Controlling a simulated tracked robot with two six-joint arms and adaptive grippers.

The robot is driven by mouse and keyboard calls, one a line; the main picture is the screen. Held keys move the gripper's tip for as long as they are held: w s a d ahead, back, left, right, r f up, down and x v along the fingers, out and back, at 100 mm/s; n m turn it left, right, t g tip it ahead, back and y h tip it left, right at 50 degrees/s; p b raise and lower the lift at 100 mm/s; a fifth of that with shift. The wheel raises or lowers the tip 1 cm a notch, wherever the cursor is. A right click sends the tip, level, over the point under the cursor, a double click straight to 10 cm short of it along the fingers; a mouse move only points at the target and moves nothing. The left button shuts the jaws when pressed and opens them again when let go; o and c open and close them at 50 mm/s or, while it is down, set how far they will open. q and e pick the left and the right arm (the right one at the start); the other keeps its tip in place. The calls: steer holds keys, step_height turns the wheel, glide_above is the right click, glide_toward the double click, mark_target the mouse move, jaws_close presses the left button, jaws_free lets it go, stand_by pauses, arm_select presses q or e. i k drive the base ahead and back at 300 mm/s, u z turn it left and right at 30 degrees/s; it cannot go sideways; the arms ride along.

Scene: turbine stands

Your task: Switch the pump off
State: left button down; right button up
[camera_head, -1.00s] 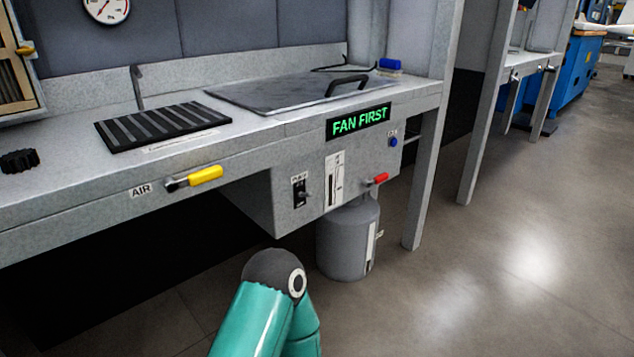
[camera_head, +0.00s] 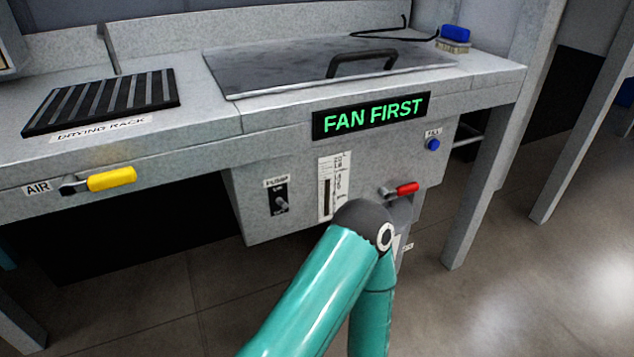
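The pump switch (camera_head: 281,199) is a small black plate with a grey toggle lever under a PUMP label (camera_head: 276,182). It sits on the front of the grey box (camera_head: 250,205) below the bench top. The lever's position is too small to tell. A lit sign (camera_head: 371,116) above it reads FAN FIRST in green. A blue button (camera_head: 433,144) with a small label, perhaps FAN, is at the right of the box. One of my teal arms rises from the bottom, its dark joint in front of the box's lower right. Neither gripper shows.
A red-handled valve (camera_head: 402,190) and a level scale (camera_head: 334,187) are right of the switch. A yellow AIR lever (camera_head: 111,179) sticks out at left. A drying rack (camera_head: 102,101), a handled lid (camera_head: 320,72) and a blue brush (camera_head: 455,35) are on the bench. Floor is clear at right.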

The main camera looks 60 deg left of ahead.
mark_target(279, 201)
steer(key=z, duration=1.25)
steer(key=i, duration=0.2)
steer(key=u, duration=2.6)
steer(key=k, duration=0.55)
steer(key=u, duration=0.2)
steer(key=i, duration=0.6)
